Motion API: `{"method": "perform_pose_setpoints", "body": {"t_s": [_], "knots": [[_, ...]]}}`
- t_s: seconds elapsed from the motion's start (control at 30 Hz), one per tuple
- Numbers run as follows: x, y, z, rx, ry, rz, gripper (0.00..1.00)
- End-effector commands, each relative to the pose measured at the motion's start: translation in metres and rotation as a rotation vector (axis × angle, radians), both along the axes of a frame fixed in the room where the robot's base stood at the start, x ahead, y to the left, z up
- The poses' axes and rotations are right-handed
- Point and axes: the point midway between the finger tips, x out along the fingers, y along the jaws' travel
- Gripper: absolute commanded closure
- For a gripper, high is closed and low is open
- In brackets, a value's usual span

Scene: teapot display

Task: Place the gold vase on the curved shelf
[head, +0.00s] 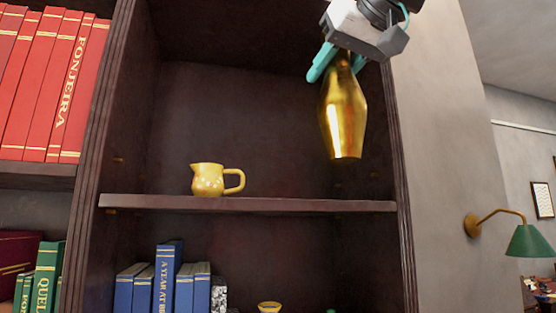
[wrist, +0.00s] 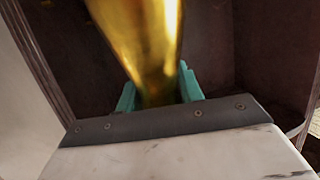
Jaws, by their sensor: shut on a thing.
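The gold vase (head: 344,115) hangs in the upper right part of the head view, slightly tilted, in front of the open shelf bay. My gripper (head: 342,66) is shut on its upper end from above, with teal fingers on both sides. The vase's base is above the level of the dark wooden shelf (head: 290,205), apart from it. In the wrist view the vase (wrist: 145,35) runs up from between the teal fingers (wrist: 159,93) of my gripper. The shelf's front edge looks nearly straight in the head view; I cannot tell if it is the curved one.
A yellow jug (head: 208,181) stands on the shelf left of the vase. The shelf's right half looks clear. The right side panel (head: 398,190) is close to the vase. Red books (head: 45,85), blue books (head: 165,280) and a green wall lamp (head: 530,241) are around.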

Motion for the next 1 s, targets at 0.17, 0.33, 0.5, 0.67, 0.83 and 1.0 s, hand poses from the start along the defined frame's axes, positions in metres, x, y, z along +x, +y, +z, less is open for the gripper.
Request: {"method": "perform_pose_setpoints", "body": {"t_s": [0.17,0.33,0.5,0.67,0.83,1.0], "knots": [[0.046,0.019,-0.005,-0.001,0.003,-0.002,1.0],[0.086,0.036,-0.009,-0.001,0.002,-0.001,1.0],[0.11,0.047,-0.011,0.0,-0.001,0.002,1.0],[0.121,0.051,-0.012,-0.001,0.0,0.001,1.0],[0.125,0.053,-0.029,-0.001,0.001,0.001,1.0],[0.125,0.053,-0.046,0.0,-0.001,0.001,1.0]]}}
